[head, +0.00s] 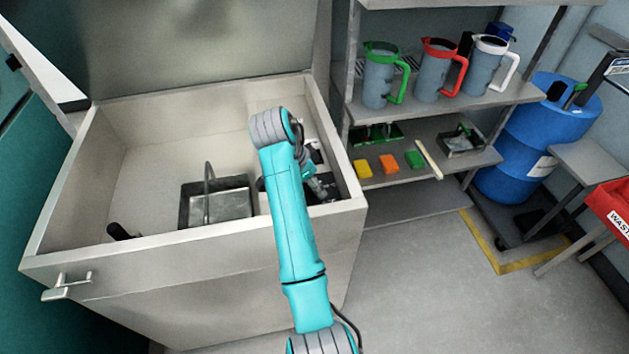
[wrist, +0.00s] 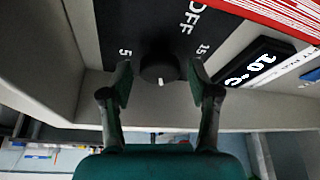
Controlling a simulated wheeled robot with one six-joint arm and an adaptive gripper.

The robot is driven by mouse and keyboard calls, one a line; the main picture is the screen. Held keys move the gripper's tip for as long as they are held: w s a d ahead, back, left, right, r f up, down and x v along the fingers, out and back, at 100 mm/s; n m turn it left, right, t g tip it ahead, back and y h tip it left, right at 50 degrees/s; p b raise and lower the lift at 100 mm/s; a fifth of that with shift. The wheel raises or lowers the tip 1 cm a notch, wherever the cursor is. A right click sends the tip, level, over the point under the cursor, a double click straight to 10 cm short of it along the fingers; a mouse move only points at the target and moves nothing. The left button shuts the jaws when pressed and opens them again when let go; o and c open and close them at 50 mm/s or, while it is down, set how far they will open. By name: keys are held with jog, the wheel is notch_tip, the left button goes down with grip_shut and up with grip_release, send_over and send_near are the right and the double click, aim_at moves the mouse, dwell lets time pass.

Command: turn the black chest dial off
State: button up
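The black chest dial (wrist: 158,66) sits on a black panel (wrist: 112,20) marked OFF, 5 and 15. Its white mark points toward the bottom of the wrist view, away from OFF. My gripper (wrist: 160,80) is open, with one finger on each side of the dial and a small visible gap to each side. Contact cannot be made out. In the head view the pale chest (head: 62,215) has its lid (head: 200,40) raised, and my gripper (head: 316,182) is low inside its right end. The dial cannot be made out there.
A display (wrist: 255,62) beside the dial reads 10 °C. A metal tray (head: 235,205) and a black handle-like item (head: 120,232) lie in the chest. A shelf (head: 440,108) with jugs stands to the right, with a blue drum (head: 530,145) beyond.

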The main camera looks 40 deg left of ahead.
jog(key=c, duration=0.8)
jog(key=shift+o, duration=0.2)
